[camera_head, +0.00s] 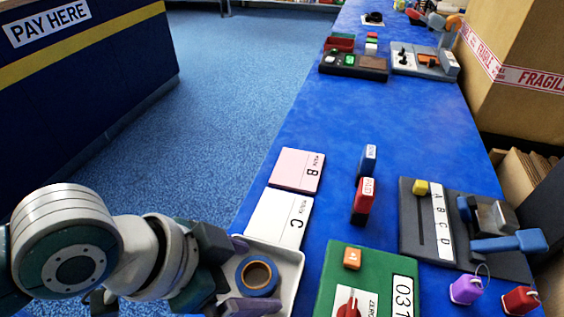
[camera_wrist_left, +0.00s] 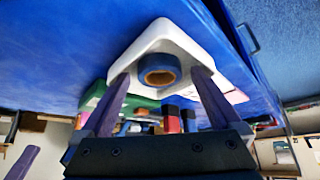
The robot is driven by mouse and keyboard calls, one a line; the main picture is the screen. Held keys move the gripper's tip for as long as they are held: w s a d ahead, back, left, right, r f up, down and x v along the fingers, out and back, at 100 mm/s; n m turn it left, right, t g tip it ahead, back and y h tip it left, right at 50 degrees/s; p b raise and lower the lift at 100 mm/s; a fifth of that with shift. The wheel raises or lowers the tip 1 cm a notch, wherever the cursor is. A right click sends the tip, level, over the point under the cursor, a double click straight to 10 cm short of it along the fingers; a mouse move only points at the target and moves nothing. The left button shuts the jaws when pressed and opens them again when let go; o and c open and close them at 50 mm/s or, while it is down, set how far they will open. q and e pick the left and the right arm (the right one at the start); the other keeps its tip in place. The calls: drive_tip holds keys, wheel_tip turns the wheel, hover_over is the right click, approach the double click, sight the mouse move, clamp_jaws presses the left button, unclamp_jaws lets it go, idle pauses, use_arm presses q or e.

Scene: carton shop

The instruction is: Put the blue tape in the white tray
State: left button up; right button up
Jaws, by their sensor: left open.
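The blue tape (camera_head: 243,276) is a roll with a brown core. It lies flat inside the white tray (camera_head: 294,258), at the near edge of the blue table. In the left wrist view the tape (camera_wrist_left: 160,84) shows within the tray (camera_wrist_left: 168,32). My left gripper (camera_head: 258,276) is open, with one purple finger on each side of the tape. In the left wrist view the gripper (camera_wrist_left: 160,75) has a gap between each fingertip and the roll. My right gripper is not in the head view; a purple finger-like piece at the left wrist view's lower left may be part of it.
A white card C (camera_head: 275,219) and a pink card B (camera_head: 297,169) lie behind the tray. A green panel (camera_head: 338,262) is right of it. Clear blue table lies farther back.

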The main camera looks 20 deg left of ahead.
use_arm(q)
drive_tip(key=shift+r, duration=0.25)
drive_tip(key=s+a+r+n+g+y+p, duration=0.1)
drive_tip(key=s+a+r+n+y+p, duration=0.3)
drive_tip(key=s+a+r+n, duration=0.3)
drive_tip(key=s+a+r, duration=0.1)
drive_tip(key=s+r, duration=0.3)
drive_tip(key=r, duration=0.1)
drive_tip(key=shift+s+a+r+p, duration=0.25)
drive_tip(key=shift+a+r+p, duration=0.1)
drive_tip(key=shift+p, duration=0.05)
